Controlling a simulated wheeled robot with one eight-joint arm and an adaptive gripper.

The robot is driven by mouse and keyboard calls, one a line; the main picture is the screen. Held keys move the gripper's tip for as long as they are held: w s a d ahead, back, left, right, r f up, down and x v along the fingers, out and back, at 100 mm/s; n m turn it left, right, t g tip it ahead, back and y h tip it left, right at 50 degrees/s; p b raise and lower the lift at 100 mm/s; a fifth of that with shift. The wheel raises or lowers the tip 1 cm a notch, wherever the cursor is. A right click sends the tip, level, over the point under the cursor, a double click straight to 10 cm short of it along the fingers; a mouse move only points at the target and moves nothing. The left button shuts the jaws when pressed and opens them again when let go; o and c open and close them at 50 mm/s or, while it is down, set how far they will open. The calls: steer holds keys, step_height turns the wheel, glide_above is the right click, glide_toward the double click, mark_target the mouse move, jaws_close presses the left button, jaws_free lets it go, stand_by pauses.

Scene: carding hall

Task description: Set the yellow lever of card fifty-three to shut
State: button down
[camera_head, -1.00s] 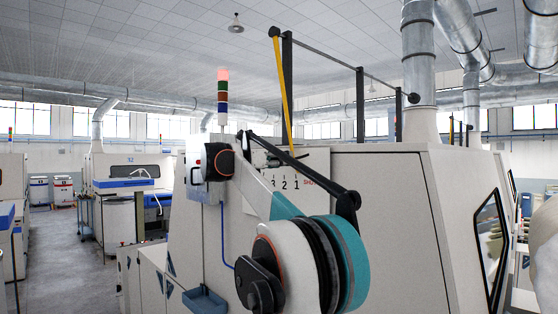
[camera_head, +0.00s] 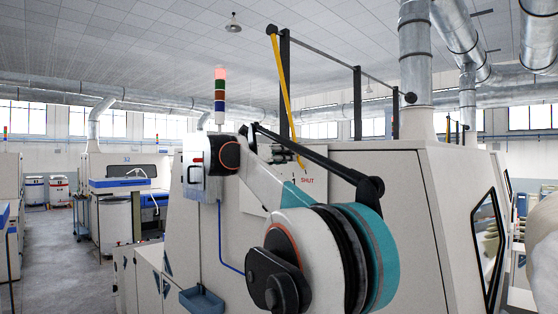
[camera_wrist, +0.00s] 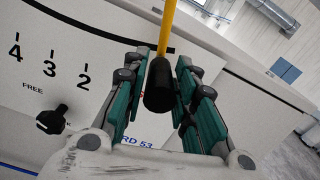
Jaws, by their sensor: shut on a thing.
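The yellow lever (camera_head: 284,80) hangs from a black post at the top of the pale machine (camera_head: 400,230) and slants down to the right. Its lower end is by the red word SHUT on the scale plate (camera_head: 252,194). In the wrist view the yellow lever (camera_wrist: 167,28) ends in a black grip (camera_wrist: 158,88) between the green-sided fingers of my gripper (camera_wrist: 161,72). My gripper is shut on this grip. Lettering reading "RD 53" shows below it.
A black knob (camera_wrist: 50,120) under the word FREE sticks out from the panel in the wrist view. A signal column (camera_head: 220,90) with its red top lit stands behind my arm. A blue tray (camera_head: 201,300) is low at the machine's front. Open floor (camera_head: 60,245) lies to the left.

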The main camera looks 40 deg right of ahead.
steer(key=shift+s, duration=0.15)
steer(key=c, duration=1.3)
jaws_free()
steer(key=shift+c, duration=0.2)
steer(key=shift+o, duration=0.3)
steer(key=shift+s+d+r, duration=0.1)
steer(key=shift+s+r, duration=0.05)
steer(key=shift+s, duration=0.25)
steer(key=shift+w, duration=0.25)
steer(key=shift+a, duration=0.45)
steer(key=s+a, duration=0.1)
steer(key=a, duration=1)
